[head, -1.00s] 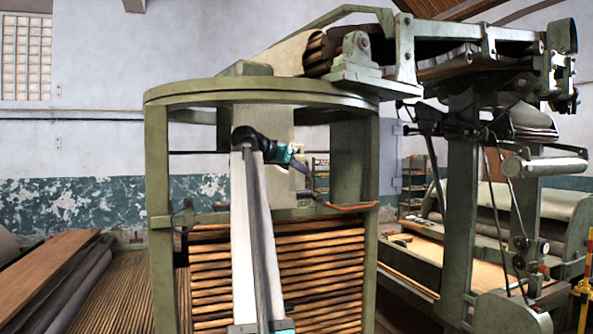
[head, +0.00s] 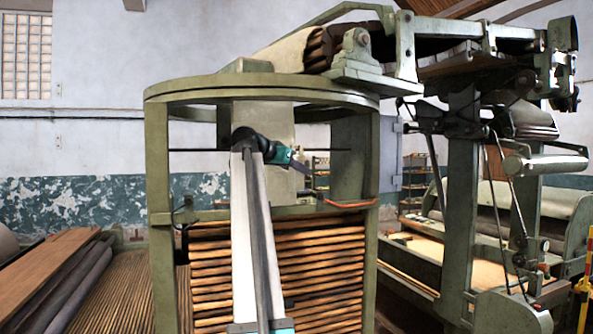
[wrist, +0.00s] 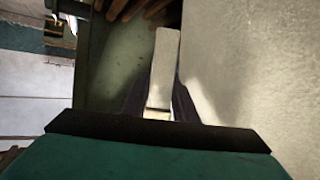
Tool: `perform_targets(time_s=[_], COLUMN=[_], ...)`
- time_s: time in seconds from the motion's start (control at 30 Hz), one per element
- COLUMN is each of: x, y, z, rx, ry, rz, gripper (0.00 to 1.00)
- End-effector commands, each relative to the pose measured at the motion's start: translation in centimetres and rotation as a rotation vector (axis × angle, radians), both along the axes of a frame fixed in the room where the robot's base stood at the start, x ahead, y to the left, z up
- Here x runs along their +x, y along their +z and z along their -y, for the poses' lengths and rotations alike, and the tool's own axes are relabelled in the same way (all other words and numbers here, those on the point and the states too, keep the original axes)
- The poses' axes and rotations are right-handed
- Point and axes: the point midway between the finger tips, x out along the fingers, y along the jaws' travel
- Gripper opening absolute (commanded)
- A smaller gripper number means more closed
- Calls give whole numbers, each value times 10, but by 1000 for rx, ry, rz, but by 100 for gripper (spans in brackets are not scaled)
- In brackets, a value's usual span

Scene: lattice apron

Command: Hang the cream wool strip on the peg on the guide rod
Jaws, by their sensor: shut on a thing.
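The cream wool strip (wrist: 165,62) shows in the wrist view as a pale narrow band between my dark fingers. My gripper (wrist: 160,106) is shut on it, and the strip extends beyond the fingertips. In the head view my gripper (head: 302,166) is small, inside the green round-topped frame and in front of a pale hanging panel. A thin dark rod (head: 196,150), which looks like the guide rod, runs level across the frame at about the gripper's height in the picture. I cannot make out the peg, and the strip is too small to tell in the head view.
The green frame's posts (head: 160,165) stand on both sides of my arm, with a ring (head: 262,90) above. Wooden slats (head: 325,260) fill the lower part. An orange curved piece (head: 350,204) sits on the crossbar at right. The pale panel (head: 262,118) is close beside my gripper.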

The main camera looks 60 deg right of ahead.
Motion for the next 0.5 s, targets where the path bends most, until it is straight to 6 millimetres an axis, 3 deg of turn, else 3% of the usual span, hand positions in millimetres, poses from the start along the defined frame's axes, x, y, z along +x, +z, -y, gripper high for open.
perform_targets(time_s=[0.4, 0.43, 0.5], x=[0, 0, 0], y=[0, 0, 0], z=[0, 0, 0], rx=[0, 0, 0], ry=[0, 0, 0], rz=[0, 0, 0], gripper=[4, 31, 42])
